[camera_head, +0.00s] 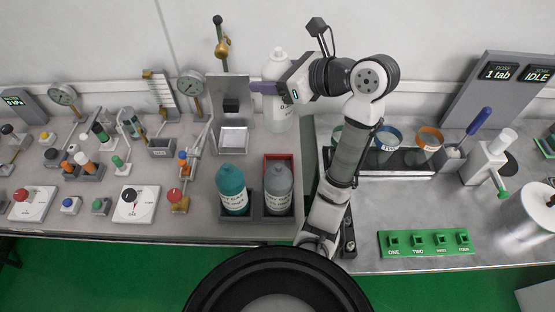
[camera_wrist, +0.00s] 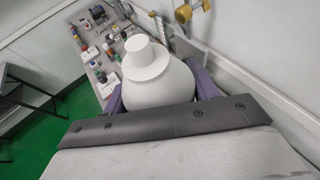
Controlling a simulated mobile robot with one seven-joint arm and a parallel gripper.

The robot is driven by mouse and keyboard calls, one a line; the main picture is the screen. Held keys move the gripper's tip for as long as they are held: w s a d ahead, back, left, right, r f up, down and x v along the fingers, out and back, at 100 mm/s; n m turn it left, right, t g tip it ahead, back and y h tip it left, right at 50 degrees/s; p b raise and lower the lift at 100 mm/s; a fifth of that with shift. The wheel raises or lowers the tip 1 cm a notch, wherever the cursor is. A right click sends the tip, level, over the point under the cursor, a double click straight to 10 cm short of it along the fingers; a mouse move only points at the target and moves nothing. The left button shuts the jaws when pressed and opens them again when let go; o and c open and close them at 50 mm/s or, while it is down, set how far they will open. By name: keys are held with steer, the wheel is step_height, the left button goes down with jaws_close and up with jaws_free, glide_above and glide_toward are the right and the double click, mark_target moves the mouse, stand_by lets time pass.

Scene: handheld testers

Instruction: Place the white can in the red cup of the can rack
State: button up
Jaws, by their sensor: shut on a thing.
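The white can (camera_head: 279,112) is held upright above the back of the left bench, and its capped top also shows in the wrist view (camera_wrist: 155,78). My gripper (camera_head: 272,89) is shut on it, with purple fingers on either side of the body (camera_wrist: 160,92). The can rack (camera_head: 256,219) stands below, nearer the bench's front edge. A teal can (camera_head: 232,191) stands in its left part and a grey can (camera_head: 278,190) in its right part. The red cup (camera_head: 281,156) shows as a red rim behind the grey can, which hides much of it.
A grey upright stand (camera_head: 232,88) is just left of the held can. Gauges, valves and knobs crowd the left bench. My arm rises right of the rack. The right bench holds a tray of coloured cups (camera_head: 388,140) and a green four-hole block (camera_head: 426,243).

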step_height(320, 180, down, 20)
steer(key=shift+r, duration=0.15)
steer(key=shift+p, duration=0.3)
steer(key=o, duration=1.1)
steer(key=b+v, duration=0.1)
steer(key=v, duration=1.1)
steer(key=shift+r+b, duration=0.1)
steer(key=shift+b, duration=0.3)
